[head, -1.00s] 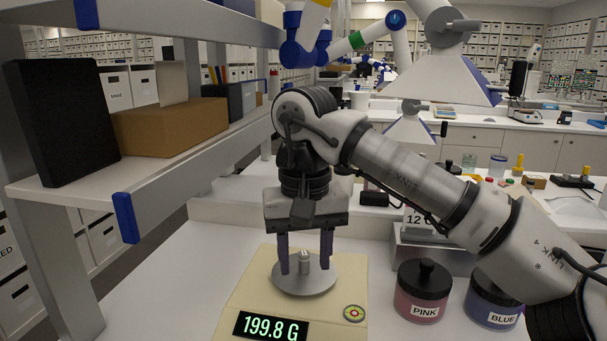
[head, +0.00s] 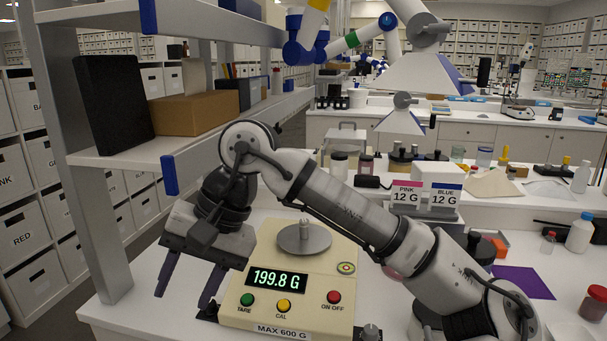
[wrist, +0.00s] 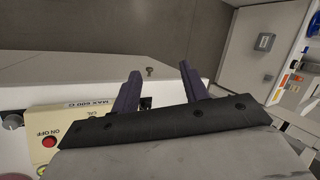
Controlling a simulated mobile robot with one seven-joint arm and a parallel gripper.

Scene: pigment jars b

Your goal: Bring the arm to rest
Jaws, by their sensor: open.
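My gripper (head: 183,300) is open and empty, tilted downward at the left front of the scale in the head view. In the wrist view its two dark fingers (wrist: 159,68) are apart with nothing between them. The cream scale (head: 240,318) reads 199.8 G on its green display (head: 274,283).
A grey shelf (head: 175,153) with a black box (head: 112,103) and a cardboard box (head: 195,113) stands at the left, near my wrist. PINK and BLUE 12 G signs (head: 425,198) stand behind my arm. In the wrist view, the bench's edge and open floor (wrist: 90,35) lie past the fingers.

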